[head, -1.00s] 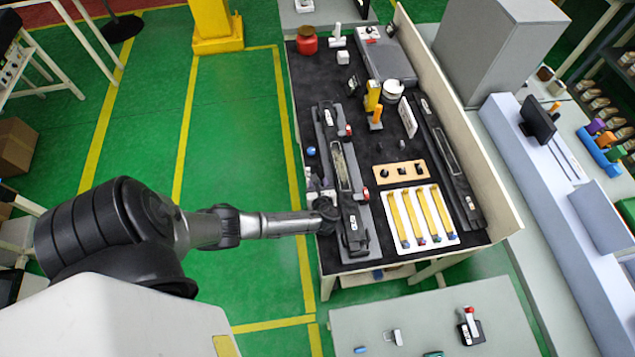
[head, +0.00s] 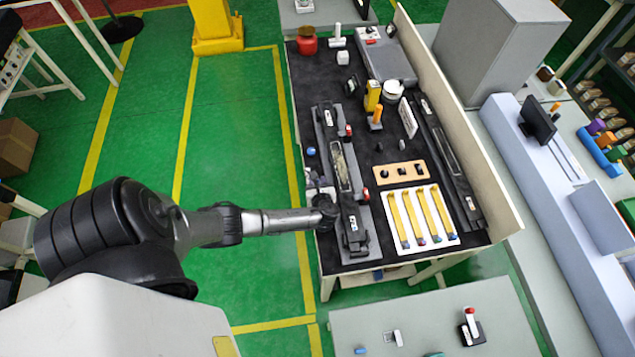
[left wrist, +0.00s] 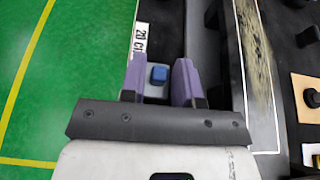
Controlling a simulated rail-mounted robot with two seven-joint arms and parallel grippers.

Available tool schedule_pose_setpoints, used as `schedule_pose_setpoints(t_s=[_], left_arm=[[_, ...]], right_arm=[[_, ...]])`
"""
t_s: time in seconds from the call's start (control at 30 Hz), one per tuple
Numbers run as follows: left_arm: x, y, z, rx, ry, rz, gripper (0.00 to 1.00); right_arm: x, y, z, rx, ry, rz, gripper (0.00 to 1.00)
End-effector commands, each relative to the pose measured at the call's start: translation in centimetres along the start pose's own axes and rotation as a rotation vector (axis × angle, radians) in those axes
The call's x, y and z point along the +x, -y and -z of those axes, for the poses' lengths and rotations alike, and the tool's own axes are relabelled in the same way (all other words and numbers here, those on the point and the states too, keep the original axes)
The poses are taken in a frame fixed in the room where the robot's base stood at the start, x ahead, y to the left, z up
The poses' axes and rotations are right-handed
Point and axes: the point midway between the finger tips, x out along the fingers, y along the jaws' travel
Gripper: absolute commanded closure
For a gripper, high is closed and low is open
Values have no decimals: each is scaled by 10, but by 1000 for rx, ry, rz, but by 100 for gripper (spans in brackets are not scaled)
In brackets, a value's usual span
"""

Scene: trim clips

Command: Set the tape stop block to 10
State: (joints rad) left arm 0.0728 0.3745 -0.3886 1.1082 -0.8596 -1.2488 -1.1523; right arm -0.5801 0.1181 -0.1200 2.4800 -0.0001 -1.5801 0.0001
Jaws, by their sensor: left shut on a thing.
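My left gripper (left wrist: 159,88) has two purple fingers, one on each side of a small grey block with a blue knob (left wrist: 158,74). The fingers are shut on this block, which looks like the stop block, over a dark grey track. A white label (left wrist: 139,42) reading "20 CM" lies just left of the fingers. In the head view my left arm reaches the near-left edge of the bench, beside a long dark fixture (head: 356,222). The gripper's tip there is small and partly hidden by the wrist. Any scale position under the block cannot be read.
A white board with yellow strips (head: 398,249) and a wooden block with black knobs (head: 400,172) lie right of the fixture. A second dark rail (head: 452,165) runs along the bench's right edge. The green floor left of the bench is clear.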

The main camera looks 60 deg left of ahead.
Motion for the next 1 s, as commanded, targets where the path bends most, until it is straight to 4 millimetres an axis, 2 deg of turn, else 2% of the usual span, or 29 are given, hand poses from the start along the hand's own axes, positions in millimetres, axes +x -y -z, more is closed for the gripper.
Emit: schedule_pose_setpoints(t_s=[0.27, 0.5, 0.6, 0.83, 0.87, 1.0], left_arm=[[-4, 0, 1, 1, -1, 0, 100], [-39, 0, 13, 2, -2, -1, 100], [-47, 0, 18, 1, -1, 0, 100], [-46, 0, 19, 0, 0, 0, 100], [-46, 0, 19, 0, 0, 0, 69], [-46, 0, 19, -1, 1, 0, 57]], right_arm=[[-2, 1, 1, 3, 0, 2, 57], [-17, 0, 6, 2, 0, 2, 57], [-19, 0, 6, 1, 0, 1, 57], [-17, -2, 5, -6, 1, -5, 57], [-17, -2, 5, -6, 1, -5, 57], [-17, -2, 5, -6, 1, -5, 57]])
